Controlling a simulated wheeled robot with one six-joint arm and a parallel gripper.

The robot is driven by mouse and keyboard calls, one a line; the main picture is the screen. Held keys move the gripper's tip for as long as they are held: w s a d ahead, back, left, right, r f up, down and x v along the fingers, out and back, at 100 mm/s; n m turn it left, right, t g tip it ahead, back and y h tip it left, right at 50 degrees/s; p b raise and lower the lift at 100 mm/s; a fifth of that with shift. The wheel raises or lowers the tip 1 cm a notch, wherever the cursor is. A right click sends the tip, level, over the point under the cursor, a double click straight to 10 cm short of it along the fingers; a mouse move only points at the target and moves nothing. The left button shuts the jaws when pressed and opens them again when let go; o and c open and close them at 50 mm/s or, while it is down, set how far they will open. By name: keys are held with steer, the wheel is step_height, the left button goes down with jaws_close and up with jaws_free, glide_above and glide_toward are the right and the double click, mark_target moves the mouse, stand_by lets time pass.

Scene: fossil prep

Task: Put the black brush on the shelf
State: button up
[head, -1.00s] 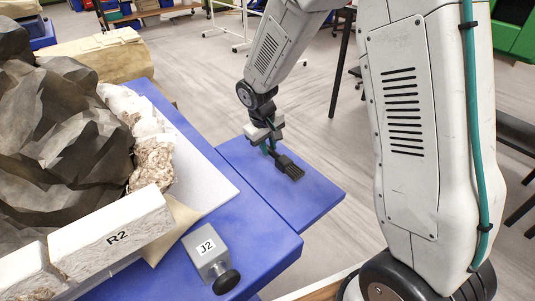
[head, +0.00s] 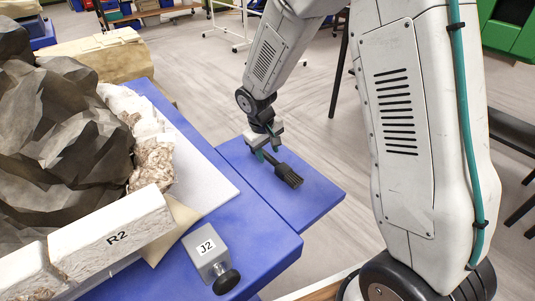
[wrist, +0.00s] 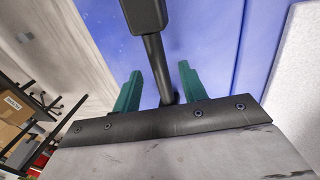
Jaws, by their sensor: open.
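The black brush (head: 288,175) lies on the blue shelf (head: 312,202), which juts out at the right side of the blue table. Its bristle head points toward the lower right in the head view, and its handle runs back under my gripper (head: 268,153). My gripper is open, with its two teal fingers apart above the handle end. In the wrist view, the brush handle (wrist: 158,60) runs up from between the open fingers (wrist: 160,88), with the dark head at the top edge. I cannot tell whether a finger touches the handle.
A grey block marked J2 (head: 206,252) with a black knob stands on the blue table (head: 255,252). A white block marked R2 (head: 110,232) and a large dark rock (head: 60,120) fill the left. The shelf around the brush is clear.

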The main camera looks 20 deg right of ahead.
step_height(320, 180, up, 10)
steer(key=a, duration=0.1)
steer(key=shift+s+a, duration=0.35)
steer(key=shift+a, duration=0.05)
steer(key=shift+r, duration=0.1)
